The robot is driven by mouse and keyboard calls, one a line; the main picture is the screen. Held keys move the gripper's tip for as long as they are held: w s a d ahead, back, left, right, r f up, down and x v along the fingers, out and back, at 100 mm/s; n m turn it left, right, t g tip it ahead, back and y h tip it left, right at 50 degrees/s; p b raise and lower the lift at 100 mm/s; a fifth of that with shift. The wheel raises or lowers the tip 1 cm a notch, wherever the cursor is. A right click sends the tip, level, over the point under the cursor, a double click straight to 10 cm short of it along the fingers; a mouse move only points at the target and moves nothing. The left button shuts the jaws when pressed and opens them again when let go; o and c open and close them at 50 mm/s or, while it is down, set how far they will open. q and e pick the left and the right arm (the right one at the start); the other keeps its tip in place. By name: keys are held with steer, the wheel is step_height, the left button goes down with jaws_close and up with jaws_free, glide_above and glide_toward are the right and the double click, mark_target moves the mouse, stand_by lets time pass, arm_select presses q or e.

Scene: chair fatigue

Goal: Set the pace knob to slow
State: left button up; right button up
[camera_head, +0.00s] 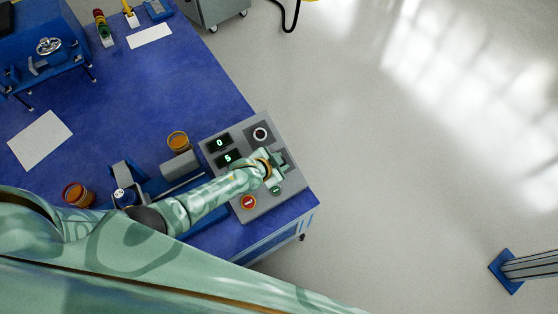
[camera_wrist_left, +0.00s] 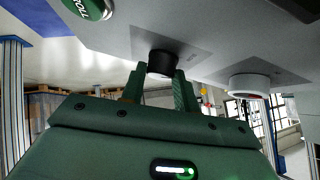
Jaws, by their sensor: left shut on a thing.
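The grey control panel (camera_head: 214,142) lies at the near right corner of the blue table in the head view. My left gripper (camera_head: 278,168) is over its right side and hides the knob there. In the left wrist view a black round knob (camera_wrist_left: 161,62) sits between the two fingers of my left gripper (camera_wrist_left: 159,82), which are shut on it. Its marks are not readable, so its setting cannot be told. A second dial (camera_head: 261,134) is at the panel's far edge; a pale knob (camera_wrist_left: 249,86) shows beside the black one. My right gripper is not in view.
The panel has two lit displays reading 0 (camera_head: 219,142) and 5 (camera_head: 228,158), a red button (camera_head: 249,202) and a green button (camera_head: 276,190). Orange-brown jars (camera_head: 178,141) stand left of the panel.

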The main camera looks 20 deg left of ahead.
arm_select(q)
steer(key=shift+s, duration=0.1)
steer(key=o, duration=1)
steer(key=shift+c, duration=0.2)
steer(key=shift+s+r+p, duration=0.1)
steer(key=shift+r+p, duration=0.15)
steer(key=shift+p, duration=0.05)
steer(key=p+v, duration=0.9)
steer(key=v, duration=0.6)
steer(key=shift+s+r, duration=0.25)
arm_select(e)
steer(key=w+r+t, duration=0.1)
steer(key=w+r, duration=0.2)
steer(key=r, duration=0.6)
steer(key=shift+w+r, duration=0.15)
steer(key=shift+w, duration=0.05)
